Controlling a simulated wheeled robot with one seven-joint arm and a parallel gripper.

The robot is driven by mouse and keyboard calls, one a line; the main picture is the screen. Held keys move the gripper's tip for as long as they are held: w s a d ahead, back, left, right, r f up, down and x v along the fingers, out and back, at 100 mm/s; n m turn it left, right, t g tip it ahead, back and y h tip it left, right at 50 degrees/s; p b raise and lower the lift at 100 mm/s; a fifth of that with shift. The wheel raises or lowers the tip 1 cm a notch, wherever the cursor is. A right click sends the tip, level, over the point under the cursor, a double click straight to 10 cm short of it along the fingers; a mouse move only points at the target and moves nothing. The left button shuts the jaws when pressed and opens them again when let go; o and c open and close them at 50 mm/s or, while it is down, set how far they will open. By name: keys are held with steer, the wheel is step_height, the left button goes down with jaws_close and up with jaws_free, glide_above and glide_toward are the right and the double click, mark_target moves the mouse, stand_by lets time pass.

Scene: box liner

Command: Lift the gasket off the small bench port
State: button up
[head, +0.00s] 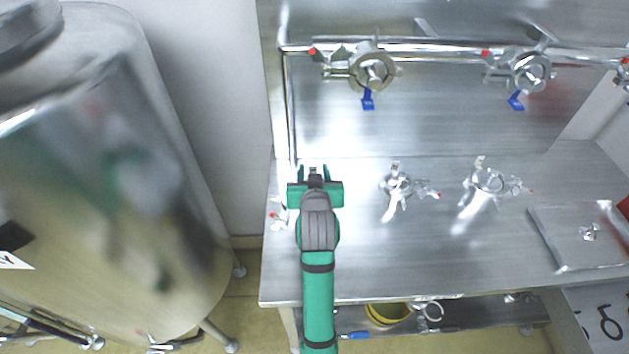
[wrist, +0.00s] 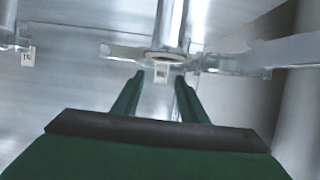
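My gripper (head: 313,170) is over the left part of the steel bench, left of two bench ports, one nearer (head: 398,185) and one farther right (head: 488,181). In the wrist view my gripper (wrist: 160,78) has its two green fingers apart with a gap between them. Just beyond the fingertips is a metal port (wrist: 172,30) with clamp arms to both sides. A small pale tab (wrist: 161,72) shows at its rim, between the fingertips. I cannot tell whether it touches them, or whether it belongs to the gasket. No gasket ring is clearly seen.
A pipe rail with clamped valves (head: 372,72) runs along the bench's back. Another fitting (head: 278,212) is at the bench's left edge. A flat steel lid (head: 580,236) lies at right. A large steel tank (head: 110,190) stands at left. The bench front is clear.

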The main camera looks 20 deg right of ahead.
steer(key=shift+w+f, duration=0.15)
steer(key=shift+w, duration=0.3)
steer(key=shift+d, duration=0.1)
jaws_close()
